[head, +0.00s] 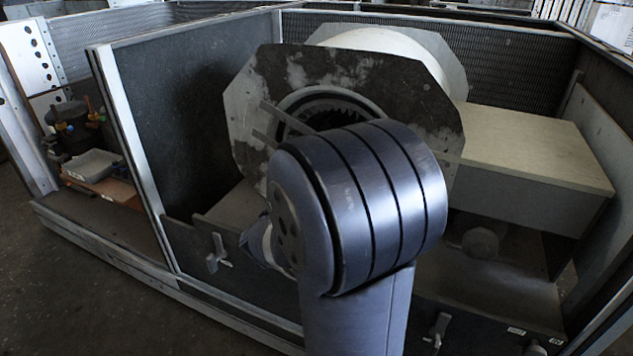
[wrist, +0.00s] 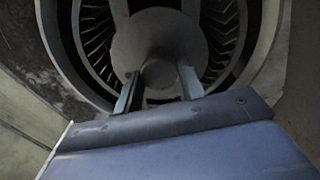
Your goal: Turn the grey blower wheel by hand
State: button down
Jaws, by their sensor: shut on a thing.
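The grey blower wheel (head: 322,112) sits inside the round inlet of the octagonal, worn housing plate (head: 400,95) in the head view; my arm covers its lower part. In the wrist view the wheel (wrist: 160,35) shows a grey centre disc with dark vanes around it and a short round hub (wrist: 159,73). My gripper (wrist: 158,80) points into the inlet, with one finger on each side of the hub, shut on it. The exact contact at the fingertips is hard to see. In the head view the gripper is hidden behind my arm.
A dark partition panel (head: 185,110) stands left of the housing. A pale-topped duct box (head: 535,150) is at right. A frame rail with latches (head: 217,252) runs along the front. Valves and parts (head: 75,125) sit in the left bay.

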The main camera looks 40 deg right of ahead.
dwell(0.3)
jog(key=c, duration=0.9)
grip_release()
jog(key=p+v, duration=0.2)
jog(key=v, duration=0.8)
jog(key=shift+s+a, duration=0.25)
jog(key=b+x, duration=0.2)
jog(key=x, duration=0.8)
jog(key=shift+w+d, duration=0.25)
jog(key=shift+d, duration=0.05)
